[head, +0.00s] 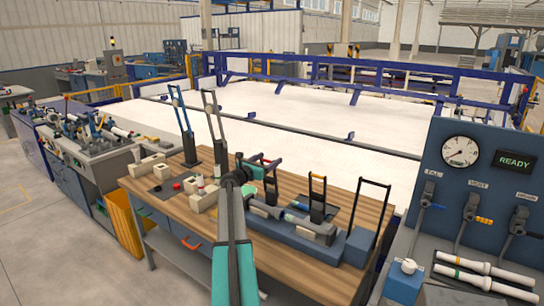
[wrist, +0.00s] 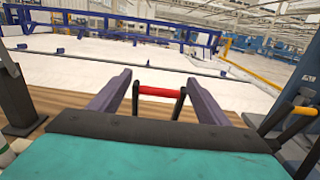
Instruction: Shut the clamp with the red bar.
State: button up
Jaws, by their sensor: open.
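The red bar (wrist: 158,91) tops a dark looped clamp handle, seen between my gripper's two fingers in the wrist view. My gripper (wrist: 160,78) is open, with one finger on each side of the handle and a gap on both sides. In the head view my gripper (head: 264,167) is over the wooden bench, and a bit of the red bar (head: 267,161) shows beside it. The lower part of this clamp is hidden behind my gripper and arm.
A clamp with an orange bar (head: 317,178) stands to the right, also in the wrist view (wrist: 305,110). A tall black frame (head: 374,184) stands farther right. Two tall levers, one with a blue grip (head: 176,95), stand at the bench's back left. Pale blocks (head: 150,164) lie left.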

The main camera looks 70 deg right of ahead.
jog(key=shift+p+x, duration=0.5)
jog(key=shift+x, duration=1.25)
jog(key=c, duration=1.3)
jog(key=shift+s+a+f+b, duration=0.15)
jog(key=shift+s+b, duration=0.1)
jog(key=shift+b, duration=0.6)
jog(key=shift+c, duration=0.2)
